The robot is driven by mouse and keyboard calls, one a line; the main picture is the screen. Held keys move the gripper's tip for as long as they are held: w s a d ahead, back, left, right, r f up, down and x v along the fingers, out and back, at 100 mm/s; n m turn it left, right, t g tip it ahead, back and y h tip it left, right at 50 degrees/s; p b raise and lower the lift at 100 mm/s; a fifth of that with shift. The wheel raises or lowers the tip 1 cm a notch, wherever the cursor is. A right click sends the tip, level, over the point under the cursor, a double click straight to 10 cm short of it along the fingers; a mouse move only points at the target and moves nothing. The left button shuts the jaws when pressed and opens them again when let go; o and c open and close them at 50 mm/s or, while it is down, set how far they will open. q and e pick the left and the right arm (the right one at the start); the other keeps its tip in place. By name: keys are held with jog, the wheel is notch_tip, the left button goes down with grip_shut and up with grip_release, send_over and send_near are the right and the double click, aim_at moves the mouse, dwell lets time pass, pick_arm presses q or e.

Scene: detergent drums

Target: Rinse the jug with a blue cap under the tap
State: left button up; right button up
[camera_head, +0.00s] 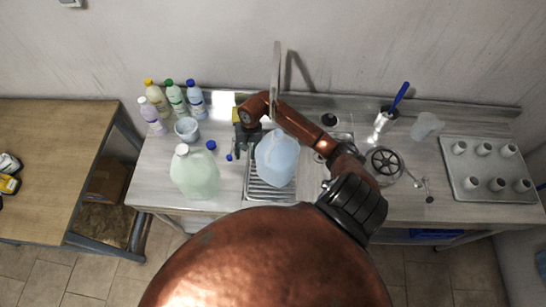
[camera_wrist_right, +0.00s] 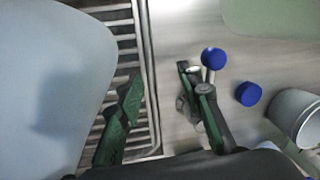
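A pale blue translucent jug (camera_head: 277,158) is over the ribbed metal drainer of the sink (camera_head: 270,192); no cap shows on it. It also fills the left of the right wrist view (camera_wrist_right: 45,80). A loose blue cap (camera_head: 211,145) lies on the counter left of the sink, and shows in the wrist view too (camera_wrist_right: 248,94). My right gripper (camera_head: 243,146) is by the sink's left edge, beside the jug. Its fingers (camera_wrist_right: 165,98) are apart with nothing between them. A tall upright spout, perhaps the tap (camera_head: 276,75), rises behind the sink. My left gripper is not in view.
A pale green jug (camera_head: 194,172) stands left of the sink. Several bottles (camera_head: 174,98) and a small pail (camera_head: 187,129) are behind it. A blue-knobbed lever (camera_wrist_right: 213,60) is close to my right fingers. A tray of cups (camera_head: 490,168) is far right.

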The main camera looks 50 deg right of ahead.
jog(key=shift+s+d+r+p, duration=0.15)
jog(key=shift+r+p, duration=0.1)
jog(key=shift+r, duration=0.5)
jog(key=shift+d+r+p, duration=0.2)
jog(key=shift+r, duration=0.5)
jog(key=shift+s+d+r+p, duration=0.15)
jog(key=shift+r+p, duration=0.1)
jog(key=shift+r, duration=0.5)
jog(key=shift+w+f, duration=0.1)
